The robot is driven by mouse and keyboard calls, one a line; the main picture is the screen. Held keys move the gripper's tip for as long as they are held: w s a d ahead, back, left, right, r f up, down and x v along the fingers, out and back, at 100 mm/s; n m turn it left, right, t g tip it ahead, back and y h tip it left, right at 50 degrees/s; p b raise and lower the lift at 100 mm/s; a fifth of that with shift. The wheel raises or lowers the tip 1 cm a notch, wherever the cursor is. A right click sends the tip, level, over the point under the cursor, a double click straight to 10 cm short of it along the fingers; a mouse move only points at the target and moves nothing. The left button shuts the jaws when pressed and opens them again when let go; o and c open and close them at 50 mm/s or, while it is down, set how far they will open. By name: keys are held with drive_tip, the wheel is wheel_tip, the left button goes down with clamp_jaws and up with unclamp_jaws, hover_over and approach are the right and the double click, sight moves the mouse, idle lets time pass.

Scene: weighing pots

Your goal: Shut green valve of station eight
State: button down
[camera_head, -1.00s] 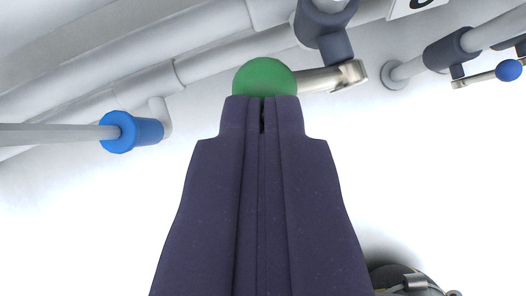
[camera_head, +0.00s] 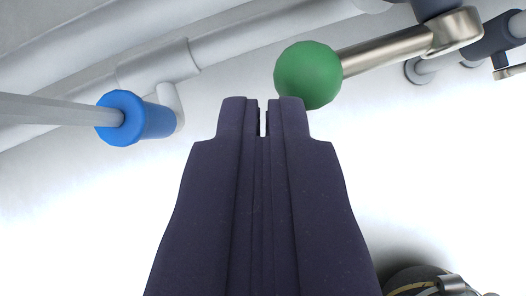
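The green valve's round knob (camera_head: 308,75) is at the upper middle, on a metal lever (camera_head: 388,52) that runs right and up to a dark valve body (camera_head: 436,8), cut by the top edge. My gripper (camera_head: 262,118) points up the picture, its two dark fingers nearly together with only a narrow slit between the tips. Nothing shows between them. The knob lies just beyond and to the right of the tips. The right fingertip overlaps it slightly in the picture; I cannot tell whether they touch. No station number is readable.
A blue collar (camera_head: 137,118) on a grey rod stands at the left, joined to a white pipe elbow. White pipes (camera_head: 158,66) cross the top left. Another dark fitting (camera_head: 497,42) is at the right edge. A dark round object (camera_head: 420,281) sits bottom right.

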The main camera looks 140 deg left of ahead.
drive_tip(key=shift+s+f, duration=0.3)
drive_tip(key=shift+f, duration=0.05)
